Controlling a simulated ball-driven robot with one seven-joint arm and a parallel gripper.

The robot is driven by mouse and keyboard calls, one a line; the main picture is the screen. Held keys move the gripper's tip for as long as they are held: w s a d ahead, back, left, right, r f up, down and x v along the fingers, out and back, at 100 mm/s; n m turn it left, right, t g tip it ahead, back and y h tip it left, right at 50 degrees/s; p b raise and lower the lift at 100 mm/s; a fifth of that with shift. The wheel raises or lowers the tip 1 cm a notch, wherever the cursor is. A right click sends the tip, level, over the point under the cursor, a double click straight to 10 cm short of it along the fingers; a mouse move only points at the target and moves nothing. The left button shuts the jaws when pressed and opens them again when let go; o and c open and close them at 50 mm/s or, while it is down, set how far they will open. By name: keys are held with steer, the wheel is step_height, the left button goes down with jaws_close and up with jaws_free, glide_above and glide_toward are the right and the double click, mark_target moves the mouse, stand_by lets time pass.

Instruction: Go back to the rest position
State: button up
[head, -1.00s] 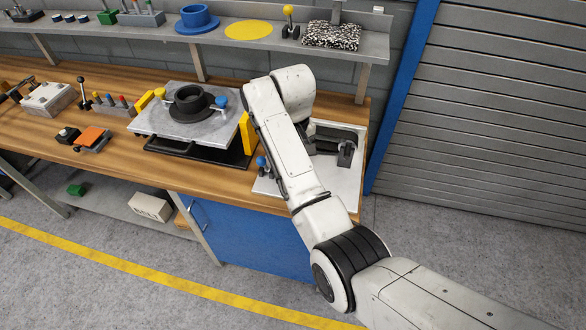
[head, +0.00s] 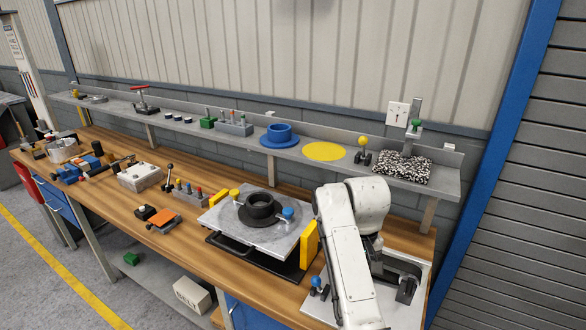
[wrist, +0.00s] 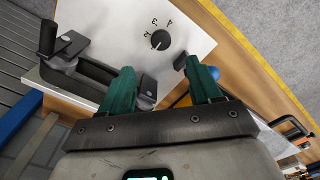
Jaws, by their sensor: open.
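My gripper (wrist: 165,82) shows in the wrist view with its two green fingers apart and nothing between them. It is above a white plate (wrist: 115,18) with a black numbered dial (wrist: 160,40). A black crank handle (wrist: 55,45) is left of the fingers, and a blue knob (wrist: 213,72) is by the right finger. In the head view my arm stands over the right end of the bench, in front of the white plate (head: 318,309). It hides the gripper and part of that plate.
A grey pallet (head: 225,215) with a black ring (head: 260,205) lies left of my arm, with a yellow block (head: 309,244) between. A shelf (head: 440,188) behind holds a blue flanged part (head: 280,136) and a speckled block (head: 402,166). A grey shutter (head: 510,200) is at right.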

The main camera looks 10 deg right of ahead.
steer(key=shift+m+t, duration=0.4)
steer(key=shift+t, duration=0.1)
steer(key=s+d+f, duration=0.1)
steer(key=f, duration=0.1)
steer(key=s+d+f, duration=0.1)
steer(key=s, duration=0.1)
steer(key=s+d+f, duration=0.1)
steer(key=s+f, duration=0.1)
steer(key=shift+d+f, duration=0.2)
steer(key=shift+f, duration=0.15)
steer(key=shift+t, duration=0.7)
steer(key=s+f, duration=0.1)
steer(key=s, duration=0.1)
steer(key=s+d+f, duration=0.1)
steer(key=s, duration=0.2)
steer(key=s+d+f, duration=0.1)
steer(key=s+f, duration=0.1)
steer(key=s, duration=0.1)
steer(key=shift+d, duration=0.25)
steer(key=s+r+m+t, duration=0.1)
steer(key=s+r+t, duration=0.15)
steer(key=s, duration=1.35)
steer(key=s+d+f+m+g+b, duration=0.1)
steer(key=s+f+g+b, duration=0.3)
steer(key=s+f, duration=0.6)
step_height(320, 180, down, 2)
steer(key=shift+d+f+b, duration=0.1)
steer(key=shift+d+b, duration=0.2)
steer(key=shift+b, duration=0.3)
steer(key=shift+c, duration=0.3)
